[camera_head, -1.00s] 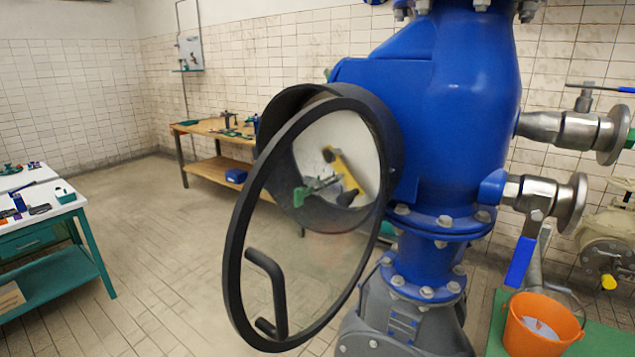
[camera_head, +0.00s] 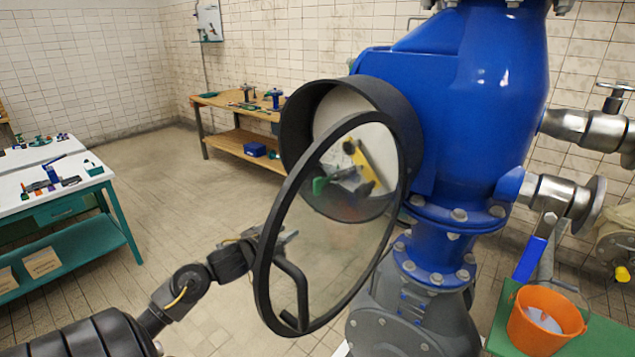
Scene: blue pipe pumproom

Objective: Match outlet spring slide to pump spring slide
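A round black housing (camera_head: 297,125) sits on the side of the blue pump body (camera_head: 490,110). Its hinged glass cover (camera_head: 345,250) with a black rim stands partly open. Inside, seen through the glass, are a yellow slide piece (camera_head: 362,165) and a green pointer-like part (camera_head: 320,185) on a pale face; the glass blurs their details. A black bar handle (camera_head: 297,285) is on the cover. My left gripper (camera_head: 285,238) is at the cover's left rim near the handle, partly hidden behind the rim and glass; its finger opening and any contact are unclear. My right gripper is out of view.
A white-topped teal bench (camera_head: 70,190) with small tools stands at the left. A wooden workbench (camera_head: 235,108) is behind. Steel valves (camera_head: 560,195) stick out right of the pump. An orange bucket (camera_head: 543,325) stands on a green surface at lower right. The middle floor is open.

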